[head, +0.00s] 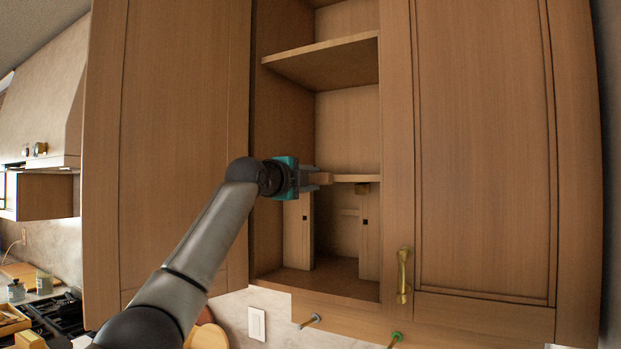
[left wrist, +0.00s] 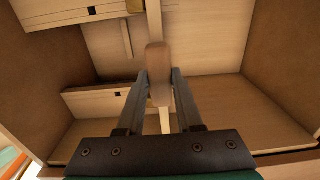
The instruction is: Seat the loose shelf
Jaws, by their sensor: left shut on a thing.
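In the head view, a light wooden shelf board (head: 352,178) sits level inside the open cabinet bay, at mid height. My left gripper (head: 318,179) reaches in from the left and is shut on a rounded wooden piece at the board's left front. The left wrist view shows this wooden piece (left wrist: 158,62) between the two fingers. Whether it is part of the board is hard to tell. Two upright wooden strips, left (head: 298,232) and right (head: 370,236), each with a small dark hole, stand below the board. My right gripper is not in view.
A fixed upper shelf (head: 325,62) spans the bay above. A small brass piece (head: 362,188) shows under the board. The bay floor (head: 320,282) is clear. Hooks stick out below the cabinet.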

